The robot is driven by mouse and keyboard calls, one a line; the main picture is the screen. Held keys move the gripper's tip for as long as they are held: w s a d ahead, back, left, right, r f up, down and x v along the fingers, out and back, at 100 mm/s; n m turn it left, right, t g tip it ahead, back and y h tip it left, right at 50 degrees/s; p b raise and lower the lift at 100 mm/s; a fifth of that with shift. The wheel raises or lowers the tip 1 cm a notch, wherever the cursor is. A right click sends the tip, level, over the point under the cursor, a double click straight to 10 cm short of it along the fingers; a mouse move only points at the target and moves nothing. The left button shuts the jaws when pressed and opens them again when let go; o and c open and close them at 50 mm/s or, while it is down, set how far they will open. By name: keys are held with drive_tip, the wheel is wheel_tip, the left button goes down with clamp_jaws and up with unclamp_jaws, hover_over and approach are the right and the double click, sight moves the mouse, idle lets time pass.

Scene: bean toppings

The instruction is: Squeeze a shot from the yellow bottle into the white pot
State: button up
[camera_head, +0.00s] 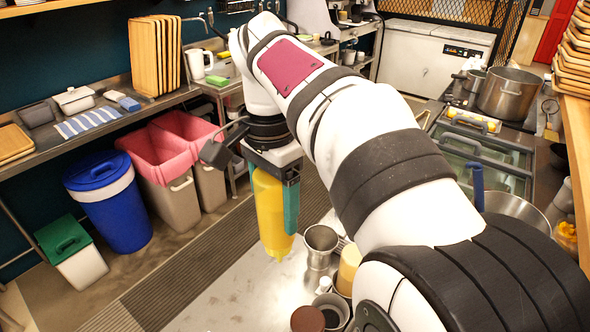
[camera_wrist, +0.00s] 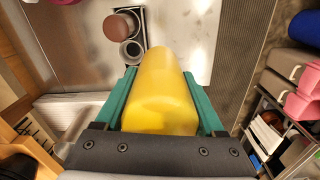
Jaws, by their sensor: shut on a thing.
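My gripper (camera_head: 280,205) is shut on the yellow bottle (camera_head: 268,215), with the bottle between its teal fingers. The bottle hangs upside down, its narrow tip pointing down over the metal table. In the wrist view, the bottle (camera_wrist: 162,95) fills the space between the fingers (camera_wrist: 160,76). No white pot can be picked out for certain. A pale grey open cup (camera_wrist: 130,51) stands on the table beside a brown-topped round container (camera_wrist: 119,26). The bottle is apart from both. I see no stream leaving the tip.
A steel cup (camera_head: 320,240) and a tan container (camera_head: 349,268) stand close to the right of the bottle. The brown-topped container (camera_head: 307,319) is nearer the front. The metal table (camera_head: 215,295) is clear to the left. A blue bin (camera_head: 108,200) stands beyond it.

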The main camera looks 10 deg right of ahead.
drive_tip(key=s+a+f+m, duration=0.4)
drive_tip(key=s+f+m, duration=0.2)
drive_tip(key=f+m, duration=0.1)
drive_tip(key=s+a+f+m, duration=0.4)
drive_tip(key=s+f+m, duration=0.3)
drive_tip(key=f, duration=0.1)
drive_tip(key=shift+s+a, duration=0.25)
drive_tip(key=shift+a, duration=0.15)
idle(0.4)
drive_tip(key=o, duration=0.3)
clamp_jaws()
idle(5.0)
